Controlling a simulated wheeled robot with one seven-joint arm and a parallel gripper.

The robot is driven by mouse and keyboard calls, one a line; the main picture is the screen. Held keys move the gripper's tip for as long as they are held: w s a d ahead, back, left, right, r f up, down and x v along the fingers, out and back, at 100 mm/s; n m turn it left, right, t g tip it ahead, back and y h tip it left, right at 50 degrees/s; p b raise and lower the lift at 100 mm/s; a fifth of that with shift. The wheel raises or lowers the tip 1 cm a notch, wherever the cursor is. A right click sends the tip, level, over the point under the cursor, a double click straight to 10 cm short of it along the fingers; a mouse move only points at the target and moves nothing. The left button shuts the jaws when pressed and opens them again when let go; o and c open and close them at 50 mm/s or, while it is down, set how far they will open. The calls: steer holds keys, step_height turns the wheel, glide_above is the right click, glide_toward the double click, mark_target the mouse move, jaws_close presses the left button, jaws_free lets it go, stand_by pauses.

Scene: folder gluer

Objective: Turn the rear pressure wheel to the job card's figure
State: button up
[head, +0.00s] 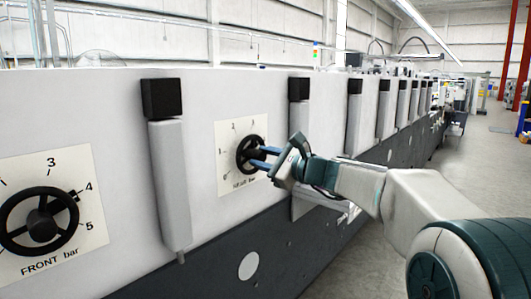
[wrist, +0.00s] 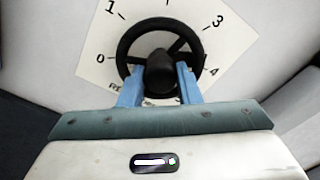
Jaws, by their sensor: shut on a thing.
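The rear pressure wheel (head: 242,155) is a black spoked handwheel on a white dial plate (head: 226,131) marked "REAR bar". In the wrist view the wheel (wrist: 122,48) fills the upper middle, with 0, 1, 3 and 4 readable on its plate (wrist: 95,48). A dark mark at the rim's right seems to lie between 3 and 4, but I cannot read it exactly. My gripper (head: 262,158) is shut on the wheel, its blue fingers (wrist: 159,88) at both sides of the hub. I see no readable job card.
The front pressure wheel (head: 39,224) sits on its own "FRONT bar" plate (head: 88,163) at the left, its mark near 4. Black-capped grey posts (head: 170,180) stand out from the machine panel on both sides of the rear dial. Open floor (head: 480,170) lies at the right.

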steer(key=shift+m+p, duration=0.6)
steer(key=shift+m, duration=0.5)
steer(key=shift+f, duration=0.1)
steer(key=o, duration=1)
steer(key=shift+a, duration=0.1)
steer(key=shift+c, duration=0.2)
steer(key=v, duration=1.4)
steer(key=shift+a, duration=0.1)
